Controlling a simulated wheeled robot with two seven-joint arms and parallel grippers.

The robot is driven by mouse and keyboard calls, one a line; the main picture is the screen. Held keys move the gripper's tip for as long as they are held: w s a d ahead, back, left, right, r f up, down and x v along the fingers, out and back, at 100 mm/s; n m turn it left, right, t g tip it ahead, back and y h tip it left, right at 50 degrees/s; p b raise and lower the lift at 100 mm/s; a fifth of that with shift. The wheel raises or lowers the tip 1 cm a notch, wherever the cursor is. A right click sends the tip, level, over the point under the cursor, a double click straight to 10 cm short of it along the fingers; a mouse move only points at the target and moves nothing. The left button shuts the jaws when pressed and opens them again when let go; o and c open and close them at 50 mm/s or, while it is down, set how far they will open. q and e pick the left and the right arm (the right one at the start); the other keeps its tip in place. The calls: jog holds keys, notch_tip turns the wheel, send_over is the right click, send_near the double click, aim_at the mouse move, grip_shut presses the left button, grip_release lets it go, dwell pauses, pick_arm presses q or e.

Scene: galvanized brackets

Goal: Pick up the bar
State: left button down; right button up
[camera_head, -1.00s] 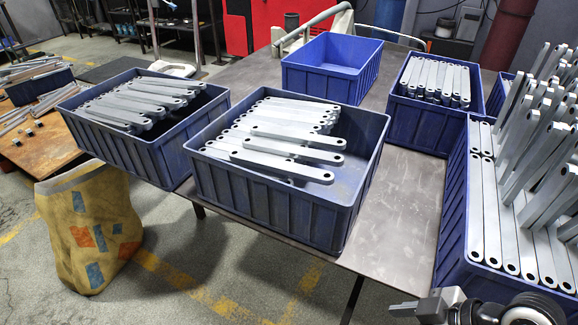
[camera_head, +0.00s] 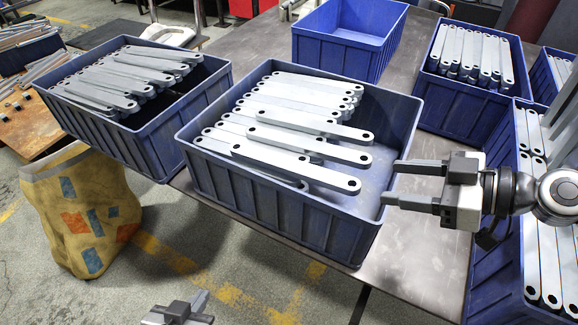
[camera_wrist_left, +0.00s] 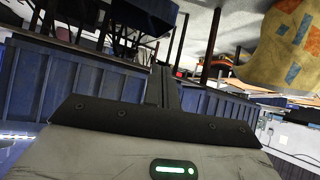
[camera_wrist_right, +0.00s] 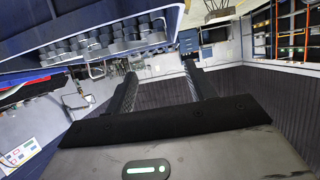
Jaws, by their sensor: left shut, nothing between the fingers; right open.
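Several grey galvanized bars with a hole at each end lie stacked in the central blue crate (camera_head: 280,218). The front top bar (camera_head: 295,167) lies slanted with its right end near the crate's right part. My right gripper (camera_head: 388,182) is open and empty, with its fingers pointing left at the crate's right rim, apart from the bars. It also shows open in the right wrist view (camera_wrist_right: 160,85). My left gripper (camera_head: 200,298) is low at the bottom edge, in front of the crates and empty. Its fingers are together in the left wrist view (camera_wrist_left: 163,85).
Another blue crate of bars (camera_head: 190,118) stands to the left, and one (camera_head: 465,92) at the back right. An empty blue crate (camera_head: 345,45) is behind. A large crate (camera_head: 484,230) with upright bars stands at right. A yellow bag (camera_head: 85,215) stands on the floor.

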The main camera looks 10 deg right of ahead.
aim_at(325, 175)
jog(key=shift+w+a+f+b, duration=0.4)
jog(key=shift+a+f+b, duration=0.1)
jog(key=shift+b, duration=0.3)
jog(key=shift+w+a, duration=0.3)
jog(key=shift+a, duration=0.05)
jog(key=shift+x, duration=0.9)
jog(key=shift+w+a, duration=0.2)
jog(key=shift+a, duration=0.15)
jog(key=shift+p+x, duration=0.4)
jog(key=shift+x, duration=0.4)
jog(key=shift+w+a+f, duration=0.15)
jog(key=shift+a+f, duration=0.1)
jog(key=shift+w+a+p, duration=0.2)
jog(key=shift+a+p, duration=0.05)
jog(key=shift+p, duration=0.1)
jog(key=p+x, duration=0.1)
jog(key=x, duration=0.2)
jog(key=shift+a+f, duration=0.1)
jog(key=shift+f, duration=0.05)
jog(key=shift+w+a+f, duration=0.3)
jog(key=shift+a+f, duration=0.05)
jog(key=shift+a, duration=0.05)
pick_arm(q)
jog(key=shift+w+r, duration=0.4)
jog(key=shift+r, duration=0.1)
pick_arm(e)
grip_shut()
